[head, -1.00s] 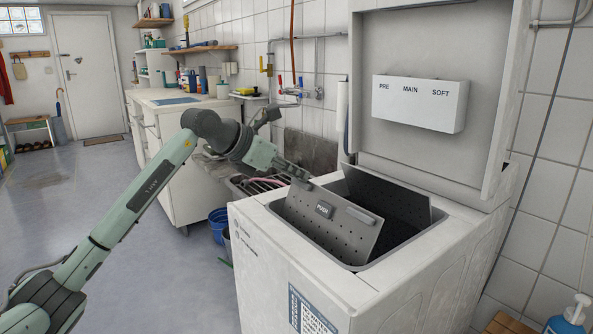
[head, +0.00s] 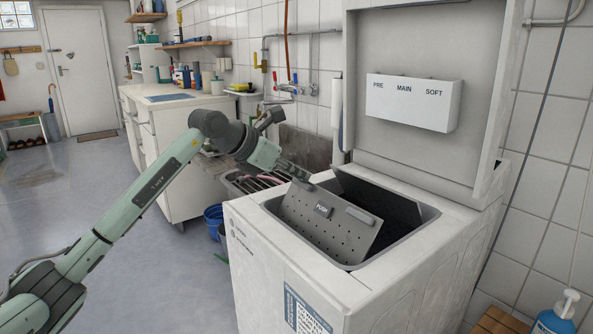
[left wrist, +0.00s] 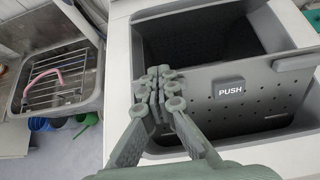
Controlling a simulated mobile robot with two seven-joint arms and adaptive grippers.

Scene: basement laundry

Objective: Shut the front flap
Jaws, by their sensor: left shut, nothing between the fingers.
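The front flap (head: 325,228) is a grey perforated plate with a PUSH button, in the top opening of the white washing machine (head: 262,262). It stands tilted up, leaning back over the opening, with a gap behind it. It also shows in the left wrist view (left wrist: 262,98), with a raised grip on its upper edge.
The machine's lid (head: 418,60) stands open at the back, with a white PRE, MAIN, SOFT dispenser (head: 412,101). A sink with a wire rack (head: 252,184) is left of the machine, with a blue bucket (head: 214,218) below. The floor at left is clear.

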